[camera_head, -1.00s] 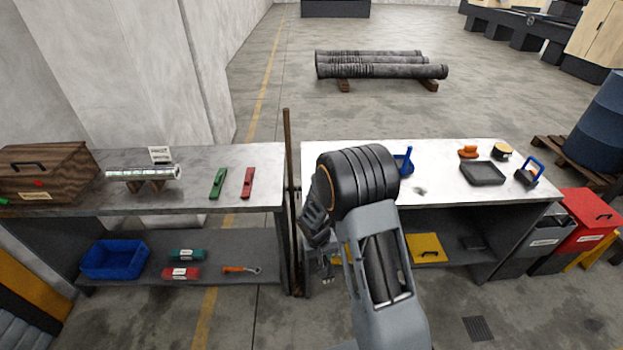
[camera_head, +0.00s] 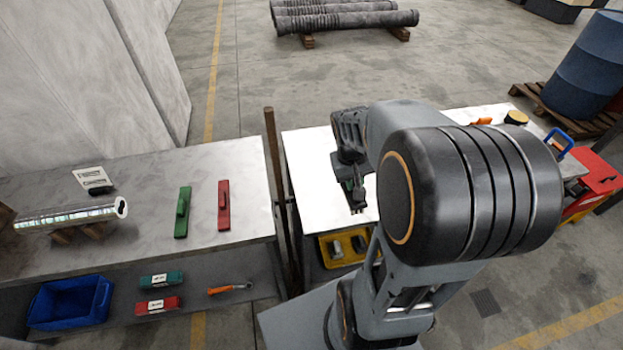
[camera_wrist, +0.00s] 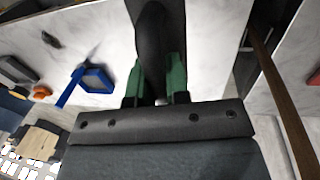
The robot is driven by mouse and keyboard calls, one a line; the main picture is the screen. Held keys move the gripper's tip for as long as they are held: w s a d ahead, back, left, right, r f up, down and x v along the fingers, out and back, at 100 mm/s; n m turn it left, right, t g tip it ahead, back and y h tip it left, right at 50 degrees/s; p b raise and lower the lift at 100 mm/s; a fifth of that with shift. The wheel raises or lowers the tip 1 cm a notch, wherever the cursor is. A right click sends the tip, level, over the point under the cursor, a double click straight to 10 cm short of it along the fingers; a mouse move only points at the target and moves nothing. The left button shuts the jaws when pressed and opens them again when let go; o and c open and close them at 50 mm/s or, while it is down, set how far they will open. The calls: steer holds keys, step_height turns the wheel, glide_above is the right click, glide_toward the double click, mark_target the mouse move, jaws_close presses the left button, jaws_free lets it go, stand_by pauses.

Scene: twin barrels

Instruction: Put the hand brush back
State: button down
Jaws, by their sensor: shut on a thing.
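My gripper (camera_head: 355,205) hangs over the left end of the white-topped bench (camera_head: 305,160) in the head view. In the wrist view its two green-padded fingers (camera_wrist: 156,92) are shut on a dark, long thing (camera_wrist: 153,42), which looks like the hand brush. It points away from the fingers, over the pale bench top. Its far end and underside are hard to make out. In the head view the held thing is not clearly separable from my dark gripper.
A wooden post (camera_head: 278,170) stands between the benches, near my gripper. The left bench (camera_head: 140,165) holds a green tool (camera_head: 182,212), a red tool (camera_head: 224,205) and a shiny cylinder (camera_head: 70,215). A yellow tray (camera_head: 328,262) sits below. A blue-framed thing (camera_wrist: 96,79) lies on the bench.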

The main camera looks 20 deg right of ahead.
steer(key=w+a+f+p, duration=0.1)
steer(key=w+f, duration=0.2)
steer(key=w, duration=0.1)
steer(key=w+a+f+p, duration=0.1)
steer(key=w+f, duration=0.2)
steer(key=w, duration=0.2)
steer(key=w+f+p, duration=0.1)
steer(key=w+f, duration=0.2)
steer(key=w, duration=0.1)
steer(key=shift+w+a+f, duration=0.25)
steer(key=shift+w+a, duration=0.05)
steer(key=shift+a, duration=0.1)
steer(key=shift+f, duration=1.55)
steer(key=shift+f, duration=0.15)
steer(key=c, duration=1.1)
jaws_free()
